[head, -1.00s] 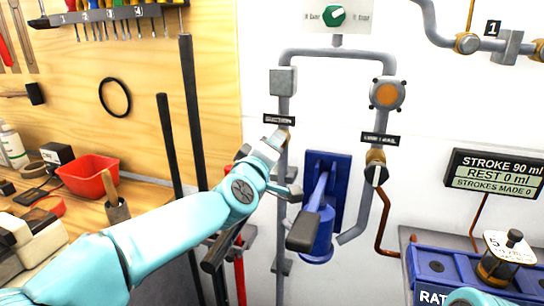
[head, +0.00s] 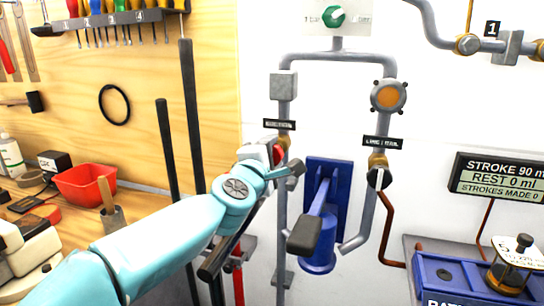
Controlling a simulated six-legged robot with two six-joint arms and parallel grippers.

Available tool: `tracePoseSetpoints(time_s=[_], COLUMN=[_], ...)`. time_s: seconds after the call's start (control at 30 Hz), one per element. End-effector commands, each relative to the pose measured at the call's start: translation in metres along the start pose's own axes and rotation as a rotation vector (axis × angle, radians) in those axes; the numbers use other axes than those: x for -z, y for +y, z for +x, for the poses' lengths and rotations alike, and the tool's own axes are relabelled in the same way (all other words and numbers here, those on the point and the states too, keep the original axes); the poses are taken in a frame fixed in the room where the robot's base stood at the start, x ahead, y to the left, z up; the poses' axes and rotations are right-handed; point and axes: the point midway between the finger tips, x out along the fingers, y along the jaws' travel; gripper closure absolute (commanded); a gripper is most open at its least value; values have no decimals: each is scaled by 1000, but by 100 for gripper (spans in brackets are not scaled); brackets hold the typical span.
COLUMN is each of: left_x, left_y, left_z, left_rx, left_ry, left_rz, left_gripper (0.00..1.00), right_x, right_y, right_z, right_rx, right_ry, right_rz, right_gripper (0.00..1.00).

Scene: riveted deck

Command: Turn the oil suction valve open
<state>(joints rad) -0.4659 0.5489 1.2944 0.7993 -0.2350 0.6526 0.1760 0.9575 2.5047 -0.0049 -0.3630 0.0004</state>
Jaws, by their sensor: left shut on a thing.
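The suction valve (head: 286,141) is a brass body on the left grey pipe, just under a small black label (head: 280,125). My left gripper (head: 281,159) is at this valve, shut on its handle. The gripper and wrist cover most of the valve, so the handle's exact angle is hidden. A small red part (head: 277,154) shows between the gripper and the pipe. My right gripper is out of view.
A second brass valve (head: 378,162) with a black-and-white knob sits on the right pipe. A blue hand pump (head: 327,205) with a dark grip stands below, close right of my wrist. Two dark bars (head: 192,115) lean left. A counter display (head: 498,178) is at right.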

Motion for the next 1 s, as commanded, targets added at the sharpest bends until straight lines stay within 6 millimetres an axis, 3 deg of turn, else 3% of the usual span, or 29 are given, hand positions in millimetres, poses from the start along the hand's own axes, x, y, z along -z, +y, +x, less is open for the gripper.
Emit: tracePoseSetpoints(time_s=[0.57,0.6,0.67,1.0], left_x=[3,3,3,1], left_y=[0,0,0,-1], left_z=[0,0,0,-4], left_rx=[-1,-1,-1,0], left_ry=[6,6,6,2], left_rz=[-32,-31,-31,-29], left_gripper=[79,38,24,24], right_x=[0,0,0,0], right_y=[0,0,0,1], right_z=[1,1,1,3], right_rx=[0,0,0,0], right_ry=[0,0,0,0], right_rz=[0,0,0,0], right_gripper=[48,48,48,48])
